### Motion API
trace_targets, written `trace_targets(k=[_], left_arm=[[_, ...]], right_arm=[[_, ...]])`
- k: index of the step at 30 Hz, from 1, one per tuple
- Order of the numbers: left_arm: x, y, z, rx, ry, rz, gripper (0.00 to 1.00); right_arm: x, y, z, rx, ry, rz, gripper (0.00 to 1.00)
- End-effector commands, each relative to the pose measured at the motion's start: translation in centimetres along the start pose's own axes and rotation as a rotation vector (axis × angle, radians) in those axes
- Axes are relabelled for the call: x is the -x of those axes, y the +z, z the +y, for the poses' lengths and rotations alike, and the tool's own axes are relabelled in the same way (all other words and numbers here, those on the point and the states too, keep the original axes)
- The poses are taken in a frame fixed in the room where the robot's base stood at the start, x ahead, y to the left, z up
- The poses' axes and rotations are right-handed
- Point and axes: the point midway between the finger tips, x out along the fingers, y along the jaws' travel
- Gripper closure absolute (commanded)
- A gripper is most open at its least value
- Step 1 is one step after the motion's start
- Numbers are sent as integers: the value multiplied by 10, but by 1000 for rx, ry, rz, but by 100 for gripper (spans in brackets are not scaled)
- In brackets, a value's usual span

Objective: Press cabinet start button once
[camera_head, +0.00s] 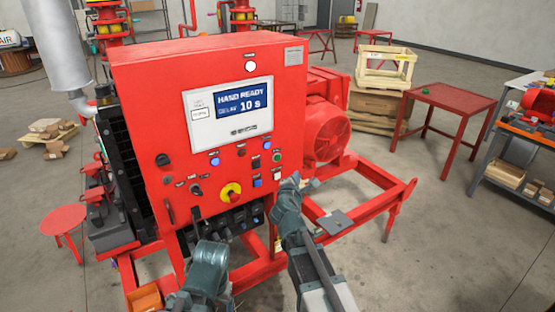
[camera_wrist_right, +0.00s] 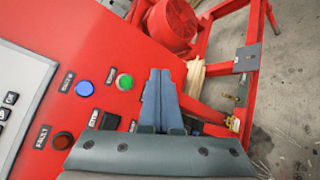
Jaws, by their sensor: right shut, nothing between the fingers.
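The red control cabinet (camera_head: 140,100) stands at centre, with a screen (camera_head: 240,103) reading "HAND READY" and "10 s". A green button (camera_head: 277,156) sits at the right of its button panel. In the right wrist view the green button (camera_wrist_right: 124,82) shows clear and uncovered; its label is not readable. My right gripper (camera_head: 294,181) is shut and empty, just right of the lower panel. Its fingers (camera_wrist_right: 160,73) are together, right of the green button, with a visible gap in the picture. My left gripper (camera_head: 200,222) is low before the cabinet; its fingers are unclear.
A blue button (camera_wrist_right: 84,88) and a dark red fault lamp (camera_wrist_right: 63,140) are close to the green button. A red and yellow knob (camera_head: 231,193) sits lower on the panel. A red frame (camera_head: 375,208) extends right of the cabinet. Open floor lies at right.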

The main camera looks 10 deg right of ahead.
Motion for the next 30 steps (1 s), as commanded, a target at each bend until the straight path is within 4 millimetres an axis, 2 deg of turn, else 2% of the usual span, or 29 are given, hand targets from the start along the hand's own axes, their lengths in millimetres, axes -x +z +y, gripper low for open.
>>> trace_targets(k=[8, 22, 30], left_arm=[[0, 0, 0, 0, 0, 0, 20], [0, 0, 0, 0, 0, 0, 20], [0, 0, 0, 0, 0, 0, 20]], right_arm=[[-13, -9, 9, -1, 0, 0, 100], [-55, -39, 39, -1, 0, 1, 100], [-61, -44, 44, -2, -1, 0, 100]])
